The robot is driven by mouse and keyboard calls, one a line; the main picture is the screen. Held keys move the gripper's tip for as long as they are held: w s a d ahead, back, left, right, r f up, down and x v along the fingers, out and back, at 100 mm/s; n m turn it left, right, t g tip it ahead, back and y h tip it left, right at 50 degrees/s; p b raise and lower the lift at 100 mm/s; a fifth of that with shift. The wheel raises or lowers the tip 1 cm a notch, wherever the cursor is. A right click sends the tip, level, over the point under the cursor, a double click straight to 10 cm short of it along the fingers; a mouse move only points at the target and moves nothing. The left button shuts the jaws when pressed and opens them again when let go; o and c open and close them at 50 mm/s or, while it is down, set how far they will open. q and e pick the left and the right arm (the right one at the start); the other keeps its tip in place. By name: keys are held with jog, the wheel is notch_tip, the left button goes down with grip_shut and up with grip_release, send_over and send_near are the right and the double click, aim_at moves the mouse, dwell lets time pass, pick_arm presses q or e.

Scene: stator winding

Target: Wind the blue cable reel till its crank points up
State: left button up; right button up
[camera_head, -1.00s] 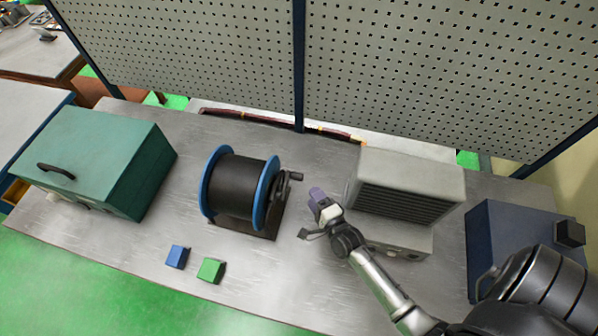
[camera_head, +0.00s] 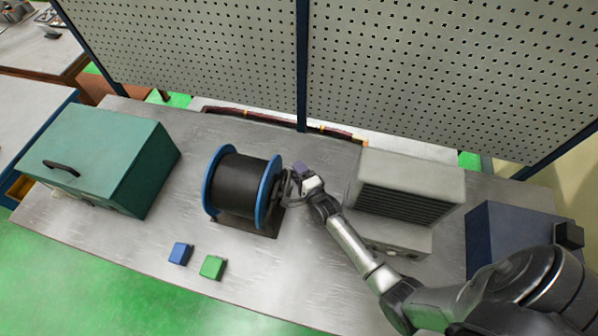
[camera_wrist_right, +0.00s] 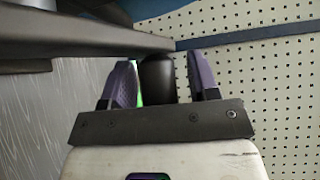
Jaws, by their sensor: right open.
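The cable reel (camera_head: 238,184), with blue flanges and black cable, stands on its base in the middle of the table. Its crank is on its right side and is largely covered by my right gripper (camera_head: 296,178) in the head view. In the right wrist view, the black crank handle (camera_wrist_right: 157,78) sits between the two purple fingers of the right gripper (camera_wrist_right: 160,85). The fingers are open, with a gap showing on each side of the handle. The dark crank arm (camera_wrist_right: 90,35) runs across the upper left there. My left gripper is not in view.
A green box (camera_head: 95,160) stands left of the reel. A blue block (camera_head: 180,253) and a green block (camera_head: 213,267) lie in front of it. A grey vented unit (camera_head: 410,185) is close to the right of my gripper. A pegboard (camera_head: 440,80) rises behind.

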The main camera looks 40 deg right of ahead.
jog(key=shift+c, duration=0.2)
jog(key=c, duration=0.5)
grip_shut()
jog(key=shift+r, duration=0.1)
